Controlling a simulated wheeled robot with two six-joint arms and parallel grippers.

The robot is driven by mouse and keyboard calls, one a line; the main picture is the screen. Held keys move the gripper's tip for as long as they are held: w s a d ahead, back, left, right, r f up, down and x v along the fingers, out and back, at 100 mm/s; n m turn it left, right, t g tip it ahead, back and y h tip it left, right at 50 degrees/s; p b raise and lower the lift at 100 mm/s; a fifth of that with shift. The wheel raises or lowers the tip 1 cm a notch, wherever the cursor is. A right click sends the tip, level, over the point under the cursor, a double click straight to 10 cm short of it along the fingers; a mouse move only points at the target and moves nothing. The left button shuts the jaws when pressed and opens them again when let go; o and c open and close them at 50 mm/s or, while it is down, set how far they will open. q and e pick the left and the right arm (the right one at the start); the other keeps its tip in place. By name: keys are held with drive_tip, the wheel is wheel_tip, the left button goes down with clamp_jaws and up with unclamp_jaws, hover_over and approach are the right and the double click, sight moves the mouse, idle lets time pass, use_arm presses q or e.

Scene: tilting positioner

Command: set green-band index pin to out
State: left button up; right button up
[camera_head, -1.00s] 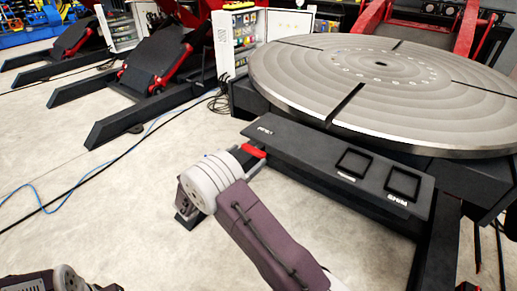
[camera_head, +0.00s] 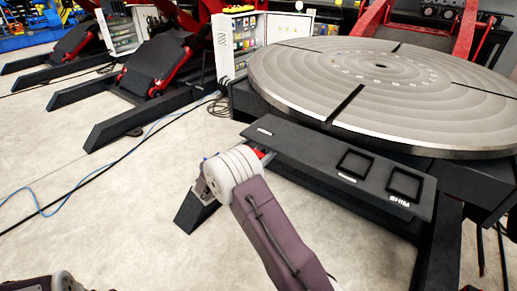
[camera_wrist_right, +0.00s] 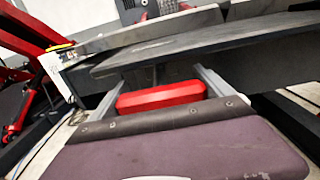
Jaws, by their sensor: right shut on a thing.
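A red block-like piece (camera_wrist_right: 162,97) sits between the two grey fingers of my right gripper (camera_wrist_right: 158,84) in the right wrist view. The gripper is shut on it. In the head view only a small bit of the red piece (camera_head: 260,153) shows, beside my wrist and under the left end of the dark shelf (camera_head: 300,150). My right gripper's fingers are hidden there by the wrist. No green band shows in either view, and I cannot tell which pin this piece belongs to. Only a bit of my left arm shows at the bottom left edge; its gripper is out of frame.
The large round slotted table (camera_head: 380,90) stands behind the shelf. Two square frames (camera_head: 355,164) lie on the shelf's right part. A dark foot (camera_head: 195,212) is on the floor left of my wrist. A blue cable (camera_head: 130,150) crosses the open floor at left.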

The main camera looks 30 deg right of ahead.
drive_tip(key=p+v, duration=0.1)
drive_tip(key=v, duration=0.2)
drive_tip(key=shift+s+a, duration=0.1)
drive_tip(key=shift+a, duration=0.15)
drive_tip(key=shift+s+a+f, duration=0.1)
drive_tip(key=shift+a, duration=0.1)
drive_tip(key=shift+d+f, duration=0.1)
drive_tip(key=o, duration=1.8)
drive_tip(key=shift+a, duration=0.25)
drive_tip(key=p+v, duration=0.1)
drive_tip(key=v, duration=0.8)
drive_tip(key=shift+s+a, duration=0.1)
